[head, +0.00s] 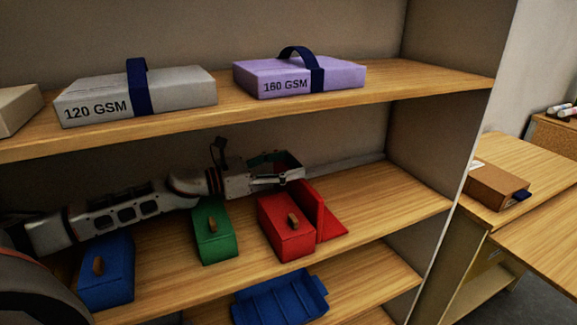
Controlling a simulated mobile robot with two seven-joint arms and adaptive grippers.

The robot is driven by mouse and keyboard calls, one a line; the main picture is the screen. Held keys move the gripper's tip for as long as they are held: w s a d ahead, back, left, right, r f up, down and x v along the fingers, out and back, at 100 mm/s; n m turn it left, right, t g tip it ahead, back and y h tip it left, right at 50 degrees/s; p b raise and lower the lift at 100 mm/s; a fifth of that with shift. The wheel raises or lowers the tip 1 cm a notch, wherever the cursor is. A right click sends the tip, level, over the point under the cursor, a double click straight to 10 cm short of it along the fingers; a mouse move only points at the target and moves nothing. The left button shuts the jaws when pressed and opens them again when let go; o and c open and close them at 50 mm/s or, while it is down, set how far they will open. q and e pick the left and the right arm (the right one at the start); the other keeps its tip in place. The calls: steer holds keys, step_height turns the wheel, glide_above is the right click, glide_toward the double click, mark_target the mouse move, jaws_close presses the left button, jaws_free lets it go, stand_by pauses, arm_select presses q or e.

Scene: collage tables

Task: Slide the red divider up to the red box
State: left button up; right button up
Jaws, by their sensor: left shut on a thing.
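The red box (284,229), with a wooden handle, stands on the middle shelf. The red divider (327,222) has an upright plate and a foot that lies on the shelf to the right. Its plate stands right beside the red box's right side; I cannot tell whether they touch. My left gripper (291,176) reaches in from the left above the boxes and is shut at the top of the divider's plate, behind the red box. The fingertips are small and partly unclear. My right gripper is out of view.
A green box (214,232) and a blue box (106,272) stand left of the red box, under my arm. A dark green piece (288,159) shows behind my gripper. The upper shelf (200,117) is close overhead. The middle shelf (400,196) is clear to the right.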

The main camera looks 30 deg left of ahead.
arm_select(q)
steer(key=shift+s, duration=0.1)
stand_by(0.3)
steer(key=o, duration=1.6)
steer(key=shift+a, duration=0.1)
steer(key=shift+v, duration=3.7)
